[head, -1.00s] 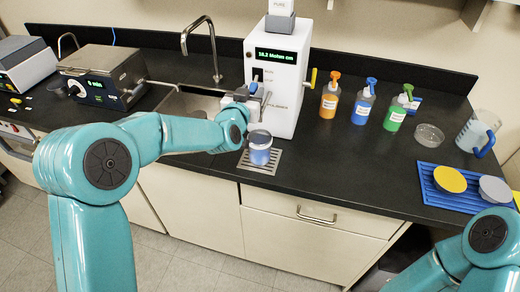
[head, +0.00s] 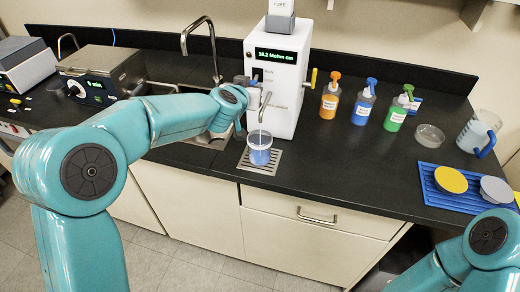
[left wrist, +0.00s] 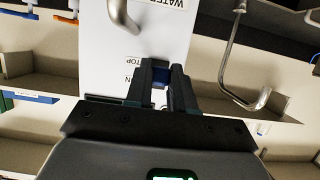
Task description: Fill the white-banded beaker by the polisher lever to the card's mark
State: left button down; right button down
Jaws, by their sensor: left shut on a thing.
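The polisher (head: 285,85) is a white box with a lit display reading about 18.2 Mohm cm. Its curved spout (head: 265,105) hangs over the beaker (head: 259,150). The beaker stands upright on the drain grille (head: 273,167); it has a pale band near the top and looks blue below. Its exact level and mark are too small to read. My left gripper (head: 252,95) is at the polisher's front. In the left wrist view, the fingers (left wrist: 160,83) are shut on the blue-tipped lever (left wrist: 159,84), beside the STOP lettering. My right gripper is out of view.
A sink with a tall faucet (head: 184,40) lies left of the polisher. A yellow handle (head: 313,75) juts from the polisher's right side. Orange, blue and green bottles (head: 362,103), a glass dish (head: 430,136), a blue-handled jug (head: 477,133) and a blue tray (head: 455,200) stand to the right.

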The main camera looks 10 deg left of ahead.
pick_arm(q)
jog(key=shift+r+g, duration=0.3)
jog(key=shift+g, duration=0.2)
jog(key=shift+r+g, duration=0.35)
jog(key=shift+g, duration=0.25)
jog(key=shift+f, duration=0.15)
dwell(6.8)
